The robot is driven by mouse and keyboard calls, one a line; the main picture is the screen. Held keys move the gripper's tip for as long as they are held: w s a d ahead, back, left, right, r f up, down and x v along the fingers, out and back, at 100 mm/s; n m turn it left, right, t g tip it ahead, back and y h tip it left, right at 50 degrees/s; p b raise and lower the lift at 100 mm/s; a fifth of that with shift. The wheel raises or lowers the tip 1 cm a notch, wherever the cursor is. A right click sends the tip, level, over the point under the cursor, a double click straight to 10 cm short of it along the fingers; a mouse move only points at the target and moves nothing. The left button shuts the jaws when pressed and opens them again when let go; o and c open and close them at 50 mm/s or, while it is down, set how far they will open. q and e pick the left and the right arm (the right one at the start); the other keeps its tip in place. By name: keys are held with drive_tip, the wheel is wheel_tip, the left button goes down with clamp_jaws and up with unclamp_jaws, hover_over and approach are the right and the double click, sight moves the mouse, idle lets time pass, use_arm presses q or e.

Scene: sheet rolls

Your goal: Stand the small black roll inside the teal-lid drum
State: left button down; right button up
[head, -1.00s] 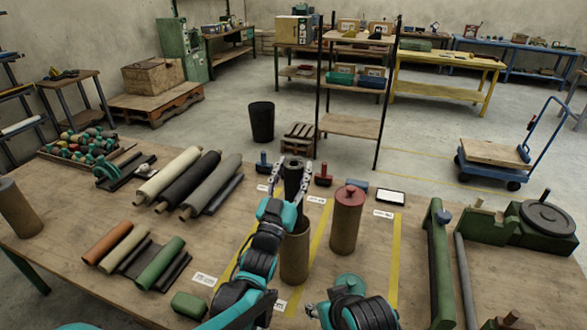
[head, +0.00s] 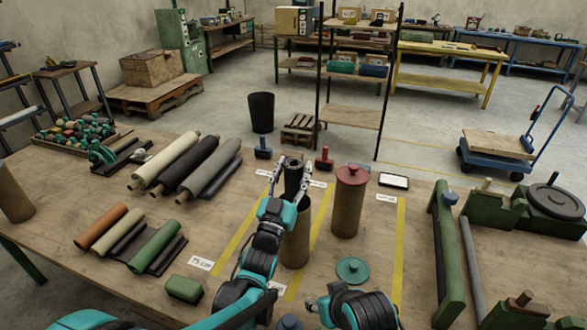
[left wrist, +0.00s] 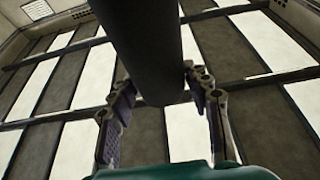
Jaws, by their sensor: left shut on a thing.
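The small black roll (head: 293,178) stands upright in my left gripper (head: 291,188), which is shut on it. The left wrist view shows the dark roll (left wrist: 145,45) between the two fingers (left wrist: 160,95). The open brown drum (head: 297,243) stands directly below the gripper. The roll's lower end is hidden by the gripper, so I cannot tell how far it is in the drum's mouth. The teal lid (head: 352,269) lies flat on the table, right of the drum. My right gripper (head: 314,304) is low in the head view, near the lid; its jaws are unclear.
A red-lidded drum (head: 348,203) stands close right of the open drum. Larger rolls (head: 187,165) and shorter rolls (head: 132,240) lie at left. A green block (head: 184,289) is at front left. A green rail (head: 446,255) stands at right.

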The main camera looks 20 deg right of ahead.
sight(291, 194)
use_arm(q)
drive_tip(key=shift+f+b, duration=1.1)
drive_tip(key=shift+f, duration=0.45)
drive_tip(key=shift+f+b, duration=0.75)
drive_tip(key=shift+f, duration=0.45)
use_arm(e)
drive_tip(key=shift+f, duration=2.1)
use_arm(q)
drive_tip(key=c, duration=0.6)
unclamp_jaws()
drive_tip(key=shift+c, duration=0.2)
drive_tip(key=v, duration=1.2)
